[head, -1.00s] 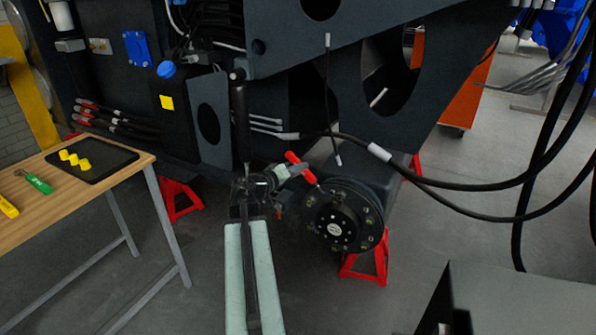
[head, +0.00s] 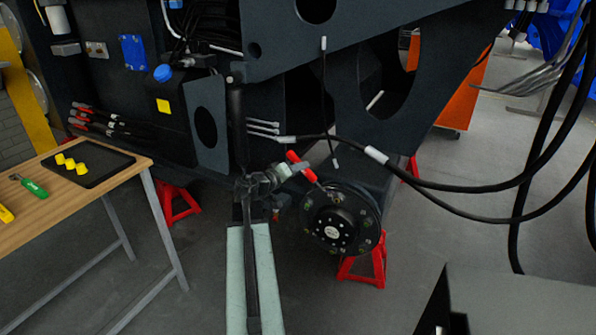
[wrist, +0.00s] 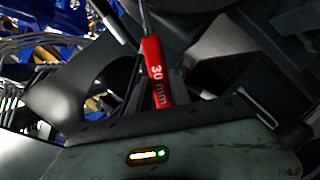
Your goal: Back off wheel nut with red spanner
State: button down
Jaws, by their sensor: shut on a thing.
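The red spanner (head: 300,165) is held in my gripper (head: 292,171), beside the wheel hub. In the wrist view its red handle (wrist: 155,70) shows the mark "30 mm", and its thin shaft runs up toward the top edge. My gripper is shut on the handle. The spanner's shaft slants down to the right toward the upper left of the hub. I cannot tell whether its head sits around a wheel nut (head: 336,197) or only beside it.
A red stand (head: 362,268) is under the hub. Black hoses (head: 450,186) cross to the right. A dark box (head: 520,300) fills the lower right.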

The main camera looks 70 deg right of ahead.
dwell(0.3)
jog(key=shift+w+d+f+n+g+b, duration=0.1)
jog(key=shift+w+f+n+g+b, duration=0.1)
jog(key=shift+w+f+n+b, duration=0.45)
jog(key=shift+w+d+f+n+g+b, duration=0.1)
jog(key=shift+w+f+n+g+b, duration=0.15)
jog(key=shift+f+b, duration=0.75)
jog(key=shift+r+b, duration=0.25)
jog(key=shift+b, duration=0.05)
jog(key=shift+w+d+f+n+g+h+b, duration=0.15)
jog(key=shift+w+f+n+b, duration=0.25)
jog(key=shift+f+b, duration=0.55)
jog(key=shift+w+a+f+n+g+h+b, duration=0.1)
jog(key=shift+w+f+n+h+b, duration=0.15)
jog(key=shift+f+n+b, duration=0.65)
jog(key=shift+r+m, duration=0.35)
jog(key=shift+m, duration=0.05)
